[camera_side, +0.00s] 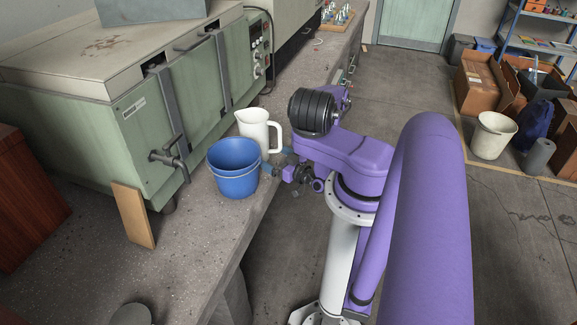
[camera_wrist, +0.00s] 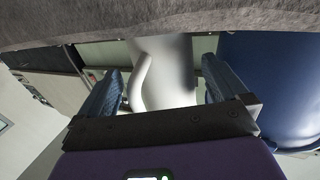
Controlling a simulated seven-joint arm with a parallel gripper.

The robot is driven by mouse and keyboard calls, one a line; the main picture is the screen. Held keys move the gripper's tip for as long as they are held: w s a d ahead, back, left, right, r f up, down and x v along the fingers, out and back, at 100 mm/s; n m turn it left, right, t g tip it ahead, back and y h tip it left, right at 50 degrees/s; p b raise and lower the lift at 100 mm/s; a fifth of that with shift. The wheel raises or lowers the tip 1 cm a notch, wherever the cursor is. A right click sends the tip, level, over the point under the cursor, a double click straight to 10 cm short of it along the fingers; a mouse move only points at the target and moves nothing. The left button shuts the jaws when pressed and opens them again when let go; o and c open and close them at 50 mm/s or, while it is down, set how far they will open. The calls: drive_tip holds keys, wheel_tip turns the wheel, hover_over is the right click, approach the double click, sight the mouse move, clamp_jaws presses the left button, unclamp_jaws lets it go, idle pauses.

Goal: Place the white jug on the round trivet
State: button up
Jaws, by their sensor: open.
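The white jug (camera_side: 255,127) stands upright on the bench behind and to the right of the blue bucket, which hides its lower part in the side view. Its handle points toward my arm. My gripper (camera_side: 277,160) is low at the jug's near side. In the wrist view, the jug (camera_wrist: 170,75) shows between the two spread blue fingers of my gripper (camera_wrist: 162,88), with the handle near the left finger. No firm contact is visible. A round grey thing (camera_side: 131,314) is cut off at the bottom edge; I cannot tell whether it is the trivet.
The blue bucket (camera_side: 233,172) stands close beside the jug; it also fills the right of the wrist view (camera_wrist: 275,85). A green oven (camera_side: 150,125) lines the back. A wooden board (camera_side: 134,215) leans against it. The front bench area (camera_side: 190,260) is clear.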

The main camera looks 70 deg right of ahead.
drive_tip(key=v, duration=0.7)
drive_tip(key=shift+s, duration=0.3)
drive_tip(key=shift+c, duration=0.7)
drive_tip(key=shift+s+a, duration=0.1)
drive_tip(key=shift+a, duration=0.05)
drive_tip(key=c, duration=1.1)
drive_tip(key=shift+o, duration=0.2)
